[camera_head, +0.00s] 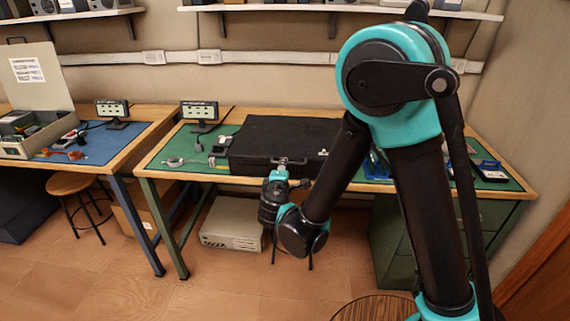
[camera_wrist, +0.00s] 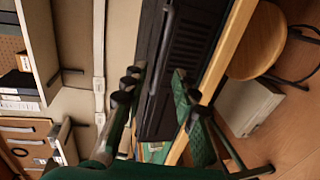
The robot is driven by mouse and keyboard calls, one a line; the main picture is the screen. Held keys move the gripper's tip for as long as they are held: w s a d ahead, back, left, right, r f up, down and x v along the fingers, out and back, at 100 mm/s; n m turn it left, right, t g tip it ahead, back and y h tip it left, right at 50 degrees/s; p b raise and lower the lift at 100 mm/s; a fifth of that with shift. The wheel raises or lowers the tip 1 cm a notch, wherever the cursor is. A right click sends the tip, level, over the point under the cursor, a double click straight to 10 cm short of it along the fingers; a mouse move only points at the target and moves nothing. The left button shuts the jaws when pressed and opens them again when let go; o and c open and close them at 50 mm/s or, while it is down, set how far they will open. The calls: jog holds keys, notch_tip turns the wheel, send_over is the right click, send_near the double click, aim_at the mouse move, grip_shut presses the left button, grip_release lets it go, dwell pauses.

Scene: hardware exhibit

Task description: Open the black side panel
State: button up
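A closed black case (camera_head: 285,138) lies flat on the green mat of the right workbench, and its top is dark and plain. In the wrist view, which is turned sideways, the black case (camera_wrist: 152,75) fills the middle, with a dark bar (camera_wrist: 167,35) along it and a ribbed black face (camera_wrist: 188,42) beside the bar. My gripper (camera_head: 283,168) is at the front edge of the case, near its middle. In the wrist view my gripper (camera_wrist: 158,90) has its fingers apart, with the case seen between them. I cannot tell whether a finger touches the case.
The wooden bench edge (camera_head: 215,179) runs just below the case. A small display (camera_head: 200,112) stands behind left. Cables and small parts lie on the mat to the left. A beige box (camera_head: 232,224) and a stool (camera_head: 72,184) are below.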

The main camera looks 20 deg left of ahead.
jog(key=shift+x, duration=2.5)
grip_shut()
